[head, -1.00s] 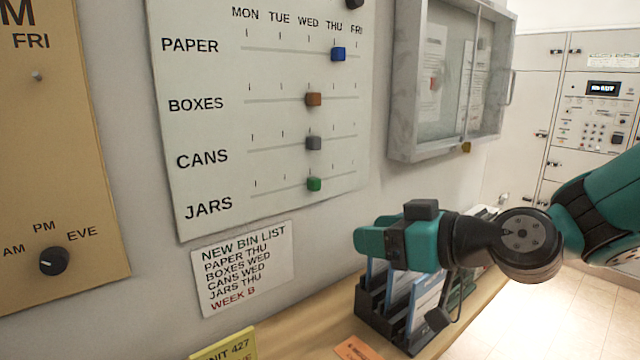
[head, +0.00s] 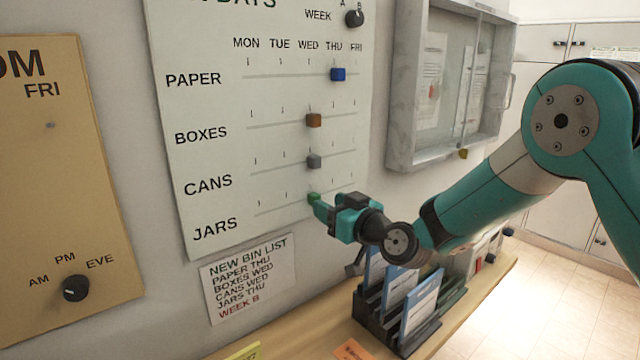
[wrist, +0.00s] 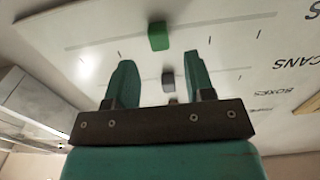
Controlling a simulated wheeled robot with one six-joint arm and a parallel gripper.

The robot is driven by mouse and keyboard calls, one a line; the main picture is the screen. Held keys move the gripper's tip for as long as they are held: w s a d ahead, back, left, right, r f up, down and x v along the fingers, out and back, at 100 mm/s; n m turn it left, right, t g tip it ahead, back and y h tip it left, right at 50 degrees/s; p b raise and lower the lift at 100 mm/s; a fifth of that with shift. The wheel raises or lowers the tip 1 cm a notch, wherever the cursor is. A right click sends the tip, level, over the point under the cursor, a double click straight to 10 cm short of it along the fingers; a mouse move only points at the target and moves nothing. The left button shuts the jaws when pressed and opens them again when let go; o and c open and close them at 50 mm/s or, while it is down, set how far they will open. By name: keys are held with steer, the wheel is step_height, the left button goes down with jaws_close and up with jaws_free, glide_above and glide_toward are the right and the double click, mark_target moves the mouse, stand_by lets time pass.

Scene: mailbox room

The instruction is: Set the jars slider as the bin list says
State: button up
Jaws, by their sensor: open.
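The green jars slider (head: 314,198) sits on the lowest track of the white board (head: 215,160), at the WED mark, in line with the boxes and cans sliders. The bin list (head: 250,278) below reads PAPER THU, BOXES WED, CANS WED, JARS THU, WEEK B. My gripper (head: 319,206) is at the jars slider in the head view and partly overlaps it. In the wrist view, my gripper (wrist: 157,56) is open, and the jars slider (wrist: 159,36) shows just past the fingertips, between their lines. I cannot tell whether they touch.
The blue paper slider (head: 338,74) is at THU; the brown boxes slider (head: 314,120) and grey cans slider (head: 314,161) are at WED. A week knob (head: 354,18) is at the top. A file rack (head: 380,318) stands on the shelf below my arm. A glass cabinet (head: 402,90) is right.

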steer(key=shift+p+x, duration=0.7)
steer(key=shift+x, duration=1.4)
steer(key=shift+f, duration=0.1)
jaws_close()
